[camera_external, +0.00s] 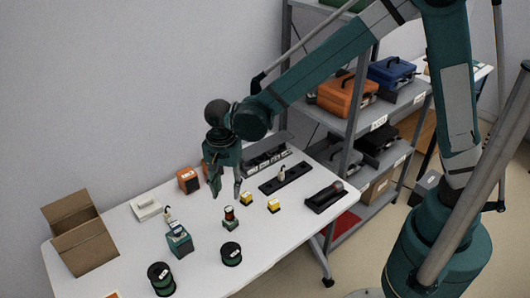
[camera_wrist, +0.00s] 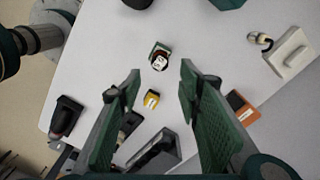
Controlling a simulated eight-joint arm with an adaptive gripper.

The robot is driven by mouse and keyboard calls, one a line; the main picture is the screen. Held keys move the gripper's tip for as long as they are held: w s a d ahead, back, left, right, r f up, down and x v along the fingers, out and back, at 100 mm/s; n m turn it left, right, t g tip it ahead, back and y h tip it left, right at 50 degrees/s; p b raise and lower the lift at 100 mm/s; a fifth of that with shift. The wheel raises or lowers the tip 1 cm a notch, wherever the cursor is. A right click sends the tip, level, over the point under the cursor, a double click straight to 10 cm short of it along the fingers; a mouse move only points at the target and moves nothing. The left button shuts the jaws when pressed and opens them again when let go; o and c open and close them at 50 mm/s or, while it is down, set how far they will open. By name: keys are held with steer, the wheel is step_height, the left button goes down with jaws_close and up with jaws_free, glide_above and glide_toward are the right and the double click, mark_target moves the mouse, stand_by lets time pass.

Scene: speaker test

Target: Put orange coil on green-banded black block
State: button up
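A small dark coil with a red-orange band (camera_external: 229,213) stands upright on a small dark block with green on it (camera_external: 231,225). In the wrist view the coil's round labelled top (camera_wrist: 159,62) sits over the block, whose green-and-white edge (camera_wrist: 157,46) shows behind it. I take these for the orange coil and the green-banded black block, though they are small here. My gripper (camera_external: 227,193) points down above the coil, apart from it. In the wrist view its fingers (camera_wrist: 160,72) are wide apart with nothing between them.
Two yellow-topped blocks (camera_external: 247,199) (camera_external: 273,206) stand to the right. Black-green cylinders (camera_external: 231,254) (camera_external: 161,279) and a teal box (camera_external: 179,240) are nearer. An orange box (camera_external: 188,180), black trays (camera_external: 285,179) (camera_external: 326,197) and a cardboard box (camera_external: 82,236) stand around. A shelf rises behind.

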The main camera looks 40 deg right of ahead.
stand_by(0.7)
steer(key=s+d+r+n+t, duration=0.1)
steer(key=d+r+n, duration=0.1)
steer(key=d+r, duration=0.45)
steer(key=d+r+n+t+y, duration=0.1)
steer(key=d+r, duration=0.3)
steer(key=d, duration=0.6)
steer(key=s+d+r+n+t, duration=0.1)
steer(key=d+r+n, duration=0.1)
steer(key=d+r, duration=0.45)
steer(key=s+d+r+n+t, duration=0.1)
steer(key=s+d+n+t, duration=0.1)
steer(key=s+d, duration=0.5)
steer(key=s+d+r+n+t+h, duration=0.1)
steer(key=s+d, duration=0.6)
steer(key=d, duration=0.8)
steer(key=n+t, duration=0.1)
steer(key=n, duration=0.1)
steer(key=shift+r+n, duration=0.2)
steer(key=shift+n, duration=0.2)
steer(key=shift+s, duration=0.1)
